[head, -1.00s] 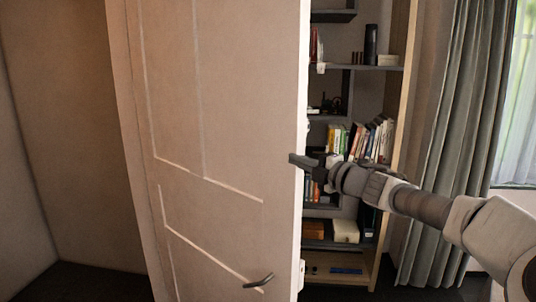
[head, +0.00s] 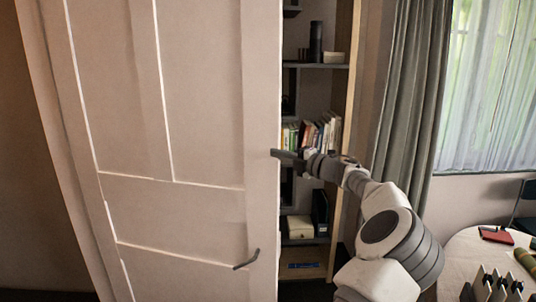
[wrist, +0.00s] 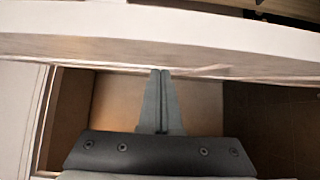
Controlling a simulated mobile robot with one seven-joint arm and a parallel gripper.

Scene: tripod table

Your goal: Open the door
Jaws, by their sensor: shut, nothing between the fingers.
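The pale panelled door (head: 205,215) stands ajar, its free edge beside a lit bookshelf opening. Its dark lever handle (head: 247,260) is low on the face near that edge. My gripper (head: 274,153) is well above the handle, its tip overlapping the door's free edge in the head view. In the wrist view, the two fingers (wrist: 160,74) are pressed together with nothing between them. They point at a pale band (wrist: 160,35), apparently the door. I cannot tell whether they touch it. The handle does not show in the wrist view.
A bookshelf (head: 343,120) with books stands beyond the door edge. A grey curtain (head: 405,100) and a window (head: 495,90) are to the right. A round table (head: 465,250) with small items stands at lower right, close to my arm.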

